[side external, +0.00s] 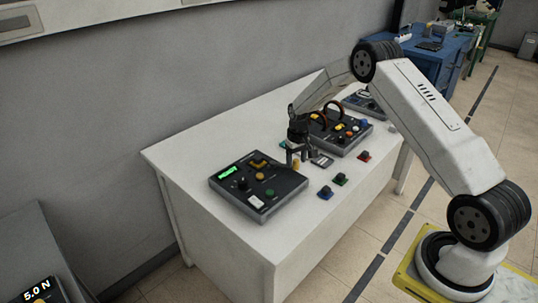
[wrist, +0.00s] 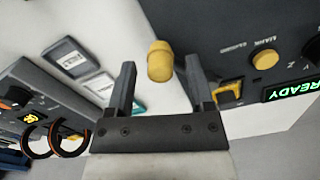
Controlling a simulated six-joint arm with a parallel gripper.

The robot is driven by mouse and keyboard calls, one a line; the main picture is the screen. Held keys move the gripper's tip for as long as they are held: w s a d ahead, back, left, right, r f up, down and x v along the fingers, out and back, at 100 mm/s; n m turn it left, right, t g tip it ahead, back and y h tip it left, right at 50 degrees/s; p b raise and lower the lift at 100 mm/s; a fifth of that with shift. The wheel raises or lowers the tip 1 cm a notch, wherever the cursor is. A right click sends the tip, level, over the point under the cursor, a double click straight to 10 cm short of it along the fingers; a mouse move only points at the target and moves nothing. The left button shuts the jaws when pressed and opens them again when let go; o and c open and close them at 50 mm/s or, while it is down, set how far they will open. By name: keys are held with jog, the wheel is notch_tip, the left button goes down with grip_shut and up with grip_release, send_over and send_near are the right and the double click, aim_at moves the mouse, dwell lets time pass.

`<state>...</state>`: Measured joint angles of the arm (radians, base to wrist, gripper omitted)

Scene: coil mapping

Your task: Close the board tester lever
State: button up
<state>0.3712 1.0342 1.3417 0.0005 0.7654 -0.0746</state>
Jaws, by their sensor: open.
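The board tester (side external: 258,207) is a dark box at the near left of the white table; its green display reads READY in the wrist view (wrist: 292,90). A yellow knob (wrist: 160,62), which looks like the lever's end, stands at the tester's edge; a little of it shows in the side view (side external: 296,165). My gripper (side external: 297,160) is open, pointing down beside the tester's far right edge. In the wrist view my gripper's fingers (wrist: 159,66) stand on either side of the knob, with visible gaps. The lever's shaft is hidden. A yellow part (wrist: 228,93) sits on the tester.
A second dark panel (side external: 340,140) with orange-black hoops and coloured buttons stands behind my gripper. Grey flat cards (side external: 322,160) lie between. Blue (side external: 326,193), green (side external: 341,180) and red (side external: 364,156) small pieces lie along the table's right side. A screen at bottom left (side external: 40,290) reads 5.0 N.

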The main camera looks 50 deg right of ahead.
jog(key=shift+f, duration=0.75)
grip_shut()
jog(key=shift+w+d+r, duration=0.15)
jog(key=shift+d, duration=0.05)
dwell(0.8)
